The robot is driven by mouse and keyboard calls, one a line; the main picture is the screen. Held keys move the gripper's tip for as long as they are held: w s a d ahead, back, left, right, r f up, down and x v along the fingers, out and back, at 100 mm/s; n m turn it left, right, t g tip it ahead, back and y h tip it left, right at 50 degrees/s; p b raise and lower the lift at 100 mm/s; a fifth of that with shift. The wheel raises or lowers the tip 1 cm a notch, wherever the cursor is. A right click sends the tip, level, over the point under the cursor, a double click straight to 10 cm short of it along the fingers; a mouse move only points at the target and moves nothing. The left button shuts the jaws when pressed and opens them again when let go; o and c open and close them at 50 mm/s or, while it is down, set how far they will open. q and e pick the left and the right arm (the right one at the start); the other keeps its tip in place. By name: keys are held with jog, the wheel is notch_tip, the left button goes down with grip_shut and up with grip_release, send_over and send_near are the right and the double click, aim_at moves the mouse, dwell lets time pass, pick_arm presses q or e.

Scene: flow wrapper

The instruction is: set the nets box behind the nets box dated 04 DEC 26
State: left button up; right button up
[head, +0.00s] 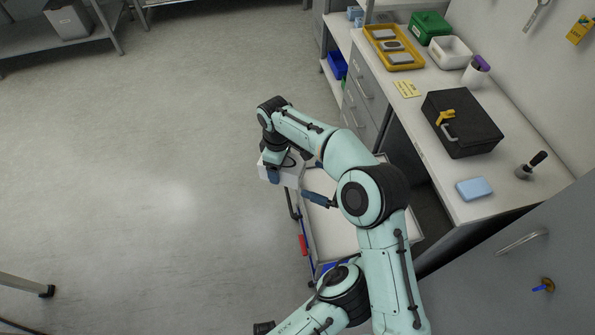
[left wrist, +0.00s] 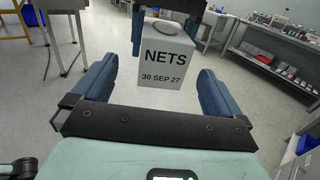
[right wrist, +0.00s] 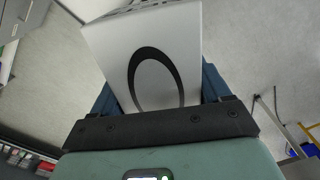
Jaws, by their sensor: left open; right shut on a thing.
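A white nets box (left wrist: 166,60) reads "NETS" and "30 SEP 27" in the left wrist view. It is held in my right gripper (right wrist: 158,95), which is shut on it; a dark oval ring shows on its near face in the right wrist view. In the head view this box (head: 290,179) hangs at the far left end of the trolley, partly covered by my right arm. My left gripper (left wrist: 155,90) is open and empty, facing the dated side; the box appears beyond its fingertips. No box dated 04 DEC 26 can be seen in these frames.
A trolley with a pale top (head: 335,235) stands under my arms, largely hidden by them. The workbench on the right holds a black case (head: 462,122), a yellow tray (head: 394,62), a white bin (head: 450,52) and a blue sponge-like block (head: 474,189).

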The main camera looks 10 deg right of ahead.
aim_at(302, 174)
pick_arm(q)
jog(key=x, duration=0.6)
jog(key=shift+w+a, duration=0.15)
jog(key=shift+a, duration=0.05)
